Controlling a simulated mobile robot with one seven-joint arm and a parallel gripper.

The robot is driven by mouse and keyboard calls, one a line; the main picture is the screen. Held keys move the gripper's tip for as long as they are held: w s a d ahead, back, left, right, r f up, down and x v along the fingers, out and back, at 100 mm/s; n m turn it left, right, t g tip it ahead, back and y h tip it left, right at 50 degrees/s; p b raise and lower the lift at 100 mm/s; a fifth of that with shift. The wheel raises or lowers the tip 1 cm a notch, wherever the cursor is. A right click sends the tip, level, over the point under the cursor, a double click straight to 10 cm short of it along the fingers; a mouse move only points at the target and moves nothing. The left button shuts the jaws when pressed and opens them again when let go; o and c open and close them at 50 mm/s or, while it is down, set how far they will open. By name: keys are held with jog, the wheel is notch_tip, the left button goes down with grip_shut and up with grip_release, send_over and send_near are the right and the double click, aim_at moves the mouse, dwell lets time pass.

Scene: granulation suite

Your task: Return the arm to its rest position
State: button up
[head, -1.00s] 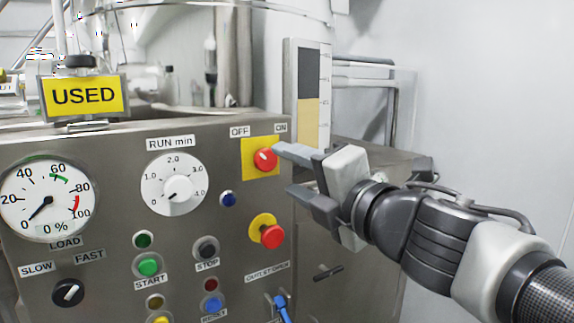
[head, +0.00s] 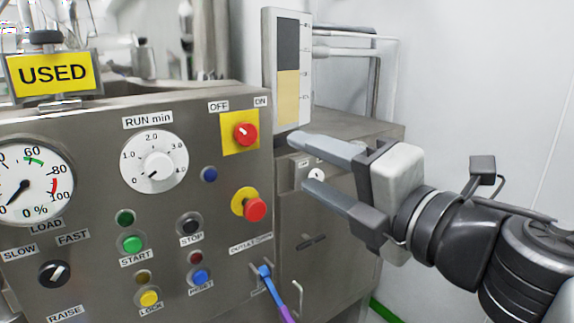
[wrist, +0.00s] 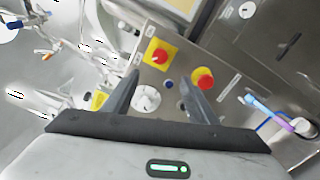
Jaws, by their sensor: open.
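My gripper (head: 306,162) is open and empty in the head view, at the right of the control panel (head: 95,245). Its two fingers point left, with a clear gap between them. They are apart from the red OFF/ON knob (head: 245,133) on its yellow plate. In the wrist view my gripper (wrist: 160,82) shows both fingers spread, with nothing between them. The red knob (wrist: 158,57) and the red button (wrist: 203,79) appear beyond the fingertips.
A red mushroom button (head: 254,209) and a blue-purple handle (head: 273,290) stick out from the panel. The RUN dial (head: 153,165), load gauge (head: 28,185) and USED sign (head: 50,73) are further left. Free space and a white wall (head: 470,80) lie right.

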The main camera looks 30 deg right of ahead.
jog(key=w+d+r+m+h, duration=0.3)
jog(key=w+d+m+h, duration=0.25)
jog(key=m, duration=0.55)
notch_tip(320, 180, down, 7)
jog(key=w+a+m+g+h, duration=0.1)
jog(key=w+m+g, duration=0.1)
jog(key=m+g, duration=0.3)
jog(key=s+a+f+m+g+y, duration=0.3)
jog(key=a+f+g, duration=0.1)
jog(key=a+f, duration=0.45)
jog(key=s+a+f+m+g+y, duration=0.2)
jog(key=a+f+m+g+y, duration=0.1)
jog(key=a+f, duration=0.5)
notch_tip(320, 180, up, 15)
jog(key=a+p, duration=0.1)
jog(key=p, duration=1.3)
jog(key=shift+s, duration=0.4)
jog(key=shift+f, duration=0.1)
